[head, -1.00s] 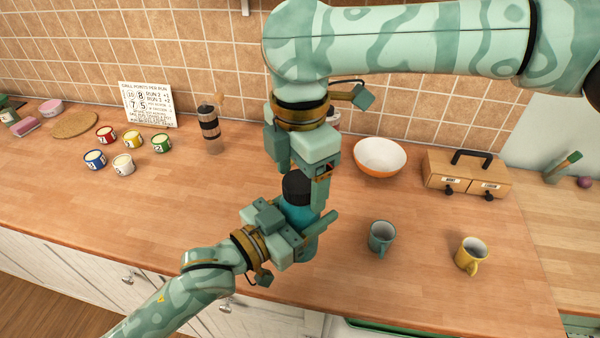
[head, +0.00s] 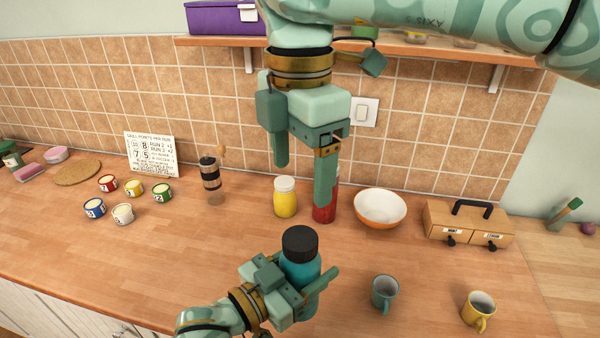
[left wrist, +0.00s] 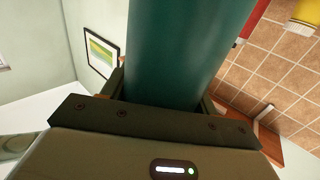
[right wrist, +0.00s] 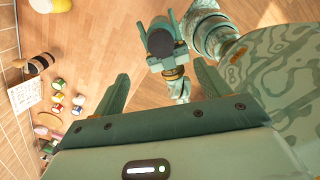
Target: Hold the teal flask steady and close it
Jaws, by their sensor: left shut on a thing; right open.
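The teal flask (head: 300,270) stands upright near the counter's front, with a black cap (head: 300,243) sitting on its top. My left gripper (head: 306,285) is shut around the flask's body; the teal body also fills the left wrist view (left wrist: 185,50). My right gripper (head: 301,180) is open and empty, well above and behind the flask, fingers pointing down. The right wrist view shows the black cap (right wrist: 160,42) below, beyond the open fingers (right wrist: 160,92). I cannot tell how tightly the cap sits.
A teal mug (head: 384,292) and a yellow mug (head: 479,312) stand to the right. Behind are a yellow jar (head: 286,198), a red bottle (head: 324,208), an orange bowl (head: 381,207), a grinder (head: 211,180) and a wooden box (head: 468,222). Several small pots (head: 123,213) stand left. A shelf (head: 420,48) hangs above.

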